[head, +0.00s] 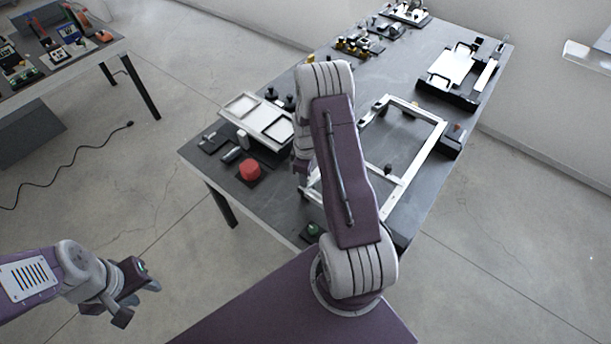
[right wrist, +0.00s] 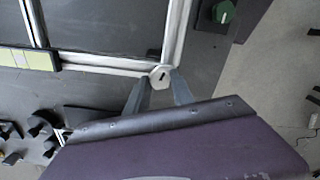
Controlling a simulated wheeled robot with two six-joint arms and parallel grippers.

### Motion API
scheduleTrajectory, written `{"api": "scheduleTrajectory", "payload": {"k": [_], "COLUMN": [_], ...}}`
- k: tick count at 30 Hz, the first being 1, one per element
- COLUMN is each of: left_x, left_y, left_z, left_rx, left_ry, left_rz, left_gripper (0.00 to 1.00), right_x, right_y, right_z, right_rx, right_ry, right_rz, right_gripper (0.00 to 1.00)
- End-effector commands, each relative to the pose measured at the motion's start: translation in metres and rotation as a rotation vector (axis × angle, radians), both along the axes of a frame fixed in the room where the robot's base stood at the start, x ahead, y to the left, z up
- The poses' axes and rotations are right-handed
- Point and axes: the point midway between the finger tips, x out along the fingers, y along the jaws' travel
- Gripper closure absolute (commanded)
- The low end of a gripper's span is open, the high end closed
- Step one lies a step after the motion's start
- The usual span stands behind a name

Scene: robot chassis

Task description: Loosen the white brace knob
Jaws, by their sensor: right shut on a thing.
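The white brace knob (right wrist: 160,76) shows in the right wrist view at a corner of the pale metal frame (right wrist: 98,61). My right gripper (right wrist: 163,80) has its two fingers on either side of the knob and is shut on it. In the head view the frame (head: 428,149) lies on the dark table, but my right arm hides the knob and most of the right gripper. My left gripper (head: 139,296) is at the lower left, over the floor and away from the table, with its fingers apart and empty.
A green knob (right wrist: 222,12) sits on a dark block beside the frame. A red round button (head: 250,169) and a white two-panel tray (head: 258,119) lie on the table (head: 290,206). Black fixtures stand further back. Open floor lies left of the table.

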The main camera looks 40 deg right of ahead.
Motion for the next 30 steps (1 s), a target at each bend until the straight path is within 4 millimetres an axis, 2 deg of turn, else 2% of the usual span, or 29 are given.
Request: {"api": "scheduleTrajectory", "payload": {"k": [1,2,4,14,17,24,30], "left_x": [0.000,0.000,0.000,0.000,0.000,0.000,0.000], "left_y": [0.000,0.000,0.000,0.000,0.000,0.000,0.000], "left_z": [0.000,0.000,0.000,-0.001,-0.003,-0.008,-0.009], "left_rx": [0.000,0.000,0.000,0.000,0.000,0.000,0.000], "left_ry": [0.000,0.000,0.000,0.000,0.000,0.000,0.000], "left_rz": [0.000,0.000,0.000,0.000,0.000,0.000,0.000], "left_gripper": [0.64,0.64,0.64,0.64,0.64,0.64,0.64], "right_x": [-0.003,-0.003,-0.003,0.000,0.001,0.000,-0.001], "right_y": [0.001,0.001,0.001,0.000,0.000,-0.001,0.000], "right_z": [-0.002,-0.002,-0.002,0.002,0.016,0.068,0.089], "right_rx": [0.003,0.003,0.003,0.000,-0.001,0.000,0.002], "right_ry": [0.009,0.009,0.007,0.001,-0.002,-0.001,0.003], "right_rz": [0.000,0.000,0.000,-0.001,-0.001,-0.001,-0.001], "right_gripper": [1.00,0.69,0.50,0.50,0.50,0.50,0.50]}}
